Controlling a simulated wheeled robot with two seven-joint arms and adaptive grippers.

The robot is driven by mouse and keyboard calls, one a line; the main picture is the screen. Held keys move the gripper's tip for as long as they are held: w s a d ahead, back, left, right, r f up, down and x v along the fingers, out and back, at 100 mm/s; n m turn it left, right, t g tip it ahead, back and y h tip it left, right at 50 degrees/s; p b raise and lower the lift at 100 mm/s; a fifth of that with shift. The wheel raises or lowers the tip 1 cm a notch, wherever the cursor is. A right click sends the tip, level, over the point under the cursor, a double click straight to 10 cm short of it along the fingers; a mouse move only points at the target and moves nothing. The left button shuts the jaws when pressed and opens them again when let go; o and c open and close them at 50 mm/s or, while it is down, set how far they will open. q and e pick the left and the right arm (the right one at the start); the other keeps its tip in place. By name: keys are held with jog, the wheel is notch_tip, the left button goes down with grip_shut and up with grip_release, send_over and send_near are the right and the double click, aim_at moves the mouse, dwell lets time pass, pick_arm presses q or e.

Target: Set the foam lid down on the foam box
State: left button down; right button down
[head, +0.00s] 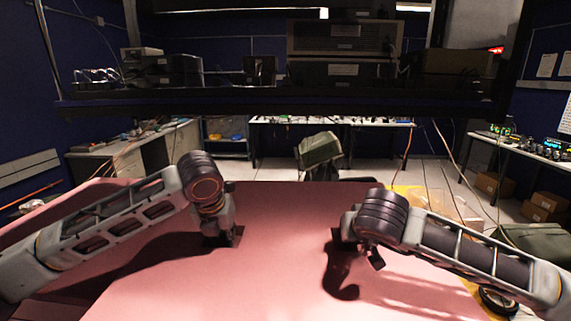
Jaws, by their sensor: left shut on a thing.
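A broad pink foam surface, which I take to be the foam lid (283,265), fills the lower middle of the head view. My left gripper (222,240) points down at its left part and is shut on it, at a small dark piece. My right gripper (350,243) is low over its right part; its fingers are mostly hidden behind its wrist, so I cannot tell whether they are open. More pink foam shows at the far left. I cannot make out the foam box apart from the lid, nor any gap between them.
A yellow surface with a clear container (428,199) lies beyond the right edge of the pink foam. A green-grey chair (319,150) stands behind it. Benches with equipment line the back, and cardboard boxes (544,206) are at the right.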

pick_arm(q)
jog(key=shift+w+a+r, duration=0.1)
jog(key=shift+w+r, duration=0.05)
pick_arm(e)
jog(key=shift+w+d+r, duration=0.1)
jog(key=shift+w, duration=0.05)
